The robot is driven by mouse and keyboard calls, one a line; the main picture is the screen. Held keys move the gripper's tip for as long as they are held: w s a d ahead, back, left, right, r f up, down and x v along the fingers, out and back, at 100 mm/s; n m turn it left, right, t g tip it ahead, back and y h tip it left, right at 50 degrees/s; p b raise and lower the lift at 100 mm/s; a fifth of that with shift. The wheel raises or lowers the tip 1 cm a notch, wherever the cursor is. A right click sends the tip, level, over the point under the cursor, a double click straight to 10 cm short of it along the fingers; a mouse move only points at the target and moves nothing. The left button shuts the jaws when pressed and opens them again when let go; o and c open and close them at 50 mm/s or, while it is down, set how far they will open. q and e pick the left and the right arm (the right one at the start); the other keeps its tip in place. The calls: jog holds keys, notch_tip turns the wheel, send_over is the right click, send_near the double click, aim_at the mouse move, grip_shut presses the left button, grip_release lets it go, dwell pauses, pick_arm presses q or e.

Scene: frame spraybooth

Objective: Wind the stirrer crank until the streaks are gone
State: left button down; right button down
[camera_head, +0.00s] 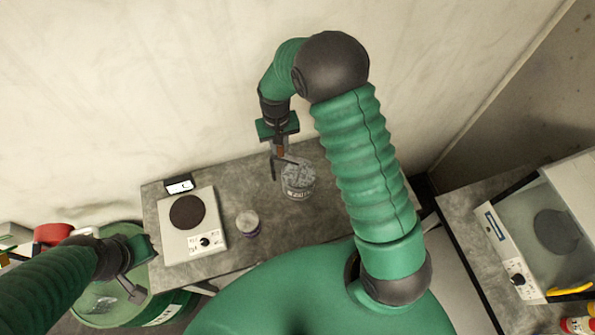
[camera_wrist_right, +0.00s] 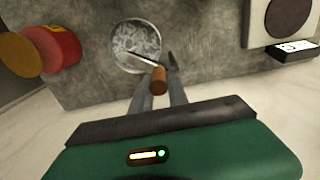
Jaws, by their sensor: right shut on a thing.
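The stirrer pot (camera_head: 298,181) is a small round can on the grey bench. In the right wrist view, its contents (camera_wrist_right: 128,38) are grey with whitish streaks swirled across them. The crank is a thin metal arm (camera_wrist_right: 142,58) over the pot, with a brown handle (camera_wrist_right: 158,82) at its end. My right gripper (camera_head: 278,166) is at the pot's back left edge in the head view, shut on the crank handle between its fingers (camera_wrist_right: 157,90). My left gripper (camera_head: 129,284) hangs over a green drum at lower left; its jaws are unclear.
A hotplate (camera_head: 196,222) and a small lidded jar (camera_head: 248,222) stand left of the pot. The green drum (camera_head: 160,312) is at lower left. A red can with a yellow lid (camera_wrist_right: 52,48) stands on the pot's other side. Another appliance (camera_head: 530,235) is at far right.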

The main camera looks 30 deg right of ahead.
jog(key=c, duration=1.6)
grip_release()
jog(key=shift+s+d, duration=0.1)
jog(key=shift+d, duration=0.05)
jog(key=shift+o, duration=0.7)
jog(key=shift+s+d, duration=0.1)
jog(key=shift+s+a, duration=0.15)
jog(key=shift+a, duration=0.35)
jog(key=shift+d, duration=0.1)
grip_shut()
